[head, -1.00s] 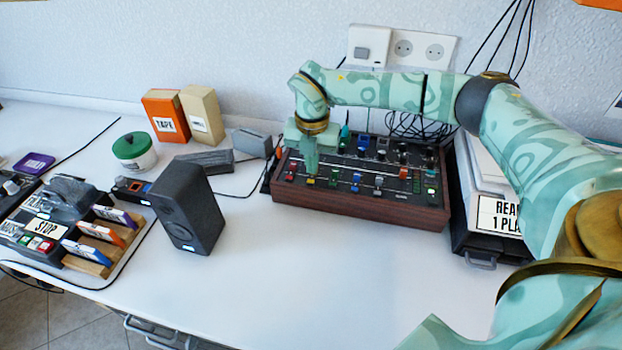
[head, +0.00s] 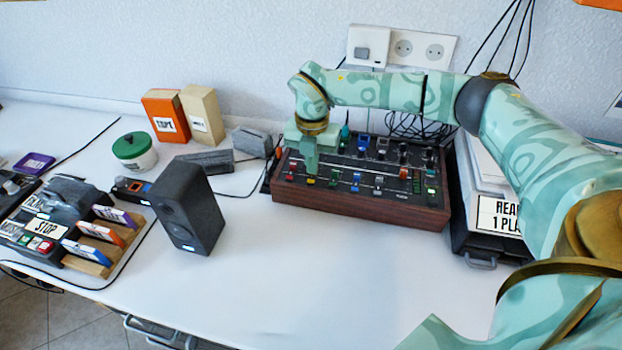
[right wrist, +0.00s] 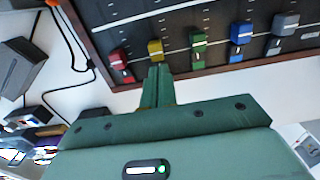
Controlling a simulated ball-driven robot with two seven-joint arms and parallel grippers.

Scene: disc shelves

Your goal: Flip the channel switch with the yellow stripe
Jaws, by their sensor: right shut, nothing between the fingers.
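The mixer (head: 360,206) is a dark panel in a wooden case at the back of the table. A yellow-marked control (head: 310,182) sits in its front row, between a red one (head: 290,177) and a green one (head: 332,183). The yellow control (right wrist: 155,48) also shows in the right wrist view. My right gripper (head: 311,170) is shut and empty, pointing down over the mixer's left part. In the right wrist view its fingertips (right wrist: 158,70) are close to the yellow control; I cannot tell whether they touch. My left gripper is not in view.
A black speaker (head: 187,210) stands left of the mixer. Orange (head: 165,116) and tan boxes (head: 201,115) stand at the back, near a green-lidded jar (head: 134,151). A labelled stack (head: 500,213) is right of the mixer. The table front is clear.

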